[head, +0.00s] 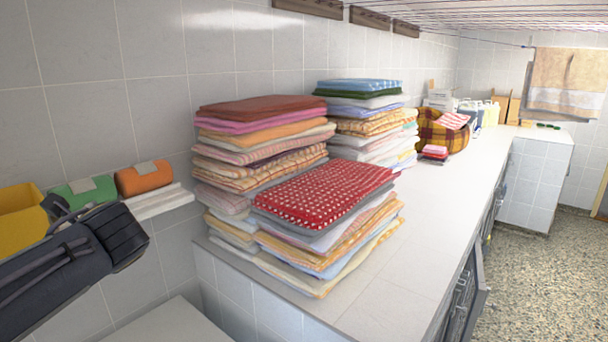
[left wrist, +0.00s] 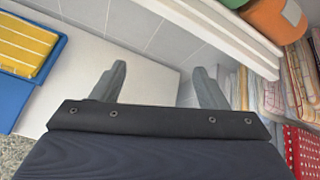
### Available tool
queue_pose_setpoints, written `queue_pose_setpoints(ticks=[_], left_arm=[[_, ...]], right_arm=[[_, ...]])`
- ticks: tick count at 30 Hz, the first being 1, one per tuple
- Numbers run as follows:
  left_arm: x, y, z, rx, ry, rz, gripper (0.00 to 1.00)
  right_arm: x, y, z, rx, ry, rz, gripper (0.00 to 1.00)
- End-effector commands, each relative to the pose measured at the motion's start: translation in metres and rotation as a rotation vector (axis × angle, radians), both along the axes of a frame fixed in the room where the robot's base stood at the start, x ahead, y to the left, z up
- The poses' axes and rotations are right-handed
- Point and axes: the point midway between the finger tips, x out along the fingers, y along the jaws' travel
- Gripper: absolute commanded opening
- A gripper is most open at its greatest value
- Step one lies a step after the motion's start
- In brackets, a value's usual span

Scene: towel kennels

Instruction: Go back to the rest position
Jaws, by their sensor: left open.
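My left gripper (left wrist: 158,78) shows in the left wrist view, with its two grey fingers spread apart and nothing between them. It is above a plain white surface (left wrist: 150,70). In the head view my dark left arm comes in at the lower left, in front of the wall shelf, and the fingertips cannot be made out there. My right gripper is in neither view.
A white shelf (head: 160,203) holds an orange roll (head: 143,178) and a green roll (head: 84,192) close to my left arm. Tall stacks of folded towels (head: 325,195) stand on the counter (head: 390,297). A blue tray (left wrist: 50,65) holds a yellow cloth (left wrist: 22,43).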

Motion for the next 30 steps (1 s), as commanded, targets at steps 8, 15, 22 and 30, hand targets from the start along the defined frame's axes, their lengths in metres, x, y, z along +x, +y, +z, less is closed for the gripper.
queue_pose_setpoints(ticks=[8, 15, 22, 30], left_arm=[[-0.080, -0.012, -0.094, -0.634, -0.109, 0.297, 0.67], [-0.195, -0.094, -0.180, -1.452, -0.254, 1.011, 0.67], [-0.238, -0.149, -0.209, -1.799, -0.318, 1.536, 0.67], [-0.242, -0.157, -0.212, -1.838, -0.321, 1.618, 0.67]], right_arm=[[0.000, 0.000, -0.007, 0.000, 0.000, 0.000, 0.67], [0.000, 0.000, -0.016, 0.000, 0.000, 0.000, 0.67], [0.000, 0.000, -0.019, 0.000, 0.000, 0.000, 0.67], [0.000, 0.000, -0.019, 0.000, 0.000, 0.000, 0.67]])
